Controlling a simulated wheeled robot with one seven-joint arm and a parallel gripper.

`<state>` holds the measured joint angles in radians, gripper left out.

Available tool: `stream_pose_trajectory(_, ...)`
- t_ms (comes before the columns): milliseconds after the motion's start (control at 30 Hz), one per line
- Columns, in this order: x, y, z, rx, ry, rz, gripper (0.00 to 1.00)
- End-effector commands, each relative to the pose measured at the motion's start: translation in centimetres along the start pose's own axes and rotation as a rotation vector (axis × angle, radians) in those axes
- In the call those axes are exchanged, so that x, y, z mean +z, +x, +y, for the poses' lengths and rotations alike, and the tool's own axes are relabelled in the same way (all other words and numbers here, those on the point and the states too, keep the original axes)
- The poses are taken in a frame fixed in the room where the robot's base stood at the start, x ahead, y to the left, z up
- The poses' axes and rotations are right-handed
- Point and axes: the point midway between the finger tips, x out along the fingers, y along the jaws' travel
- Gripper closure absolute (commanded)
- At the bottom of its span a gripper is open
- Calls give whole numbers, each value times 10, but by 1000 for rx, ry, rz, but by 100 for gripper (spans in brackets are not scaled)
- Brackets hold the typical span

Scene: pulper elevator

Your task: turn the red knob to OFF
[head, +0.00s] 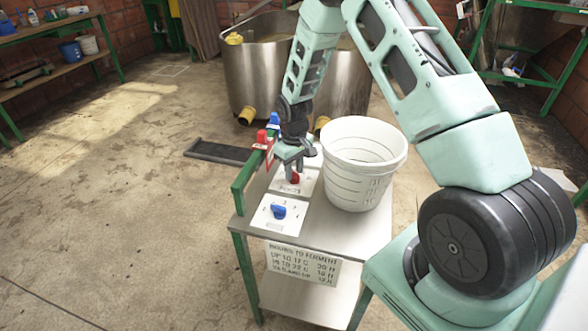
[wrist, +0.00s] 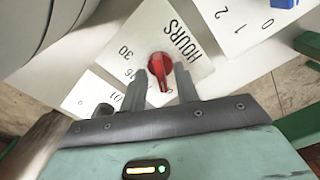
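The red knob (head: 295,178) is on a white dial plate on the steel cart, behind the blue knob's plate. In the wrist view the red knob (wrist: 160,68) has a narrow handle that points down the picture, toward my gripper. The word HOURS and the number 30 show on its plate (wrist: 192,62); I cannot read an OFF mark. My gripper (head: 290,166) reaches down over the knob. In the wrist view its two fingers (wrist: 160,82) stand apart, one on each side of the knob's handle, with gaps visible.
A blue knob (head: 279,212) sits on a nearer dial plate. A large white bucket (head: 365,150) stands close to the right of my gripper. A green rail (head: 244,183) edges the cart's left side. Red (head: 262,137) and blue (head: 273,119) objects stand behind it.

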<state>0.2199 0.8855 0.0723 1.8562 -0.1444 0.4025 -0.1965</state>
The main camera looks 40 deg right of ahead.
Motion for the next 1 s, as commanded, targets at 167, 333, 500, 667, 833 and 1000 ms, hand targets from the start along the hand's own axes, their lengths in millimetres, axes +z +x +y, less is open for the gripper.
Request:
stream_pose_trajectory(167,0,0,0,-1,1,-1,69)
stream_pose_trajectory(333,0,-13,0,0,1,1,69)
stream_pose_trajectory(500,-1,-46,0,1,1,3,69)
stream_pose_trajectory(667,-1,-85,0,2,1,5,69)
stream_pose_trajectory(833,0,-124,0,1,1,3,69)
stream_pose_trajectory(1000,-1,-154,0,1,1,3,69)
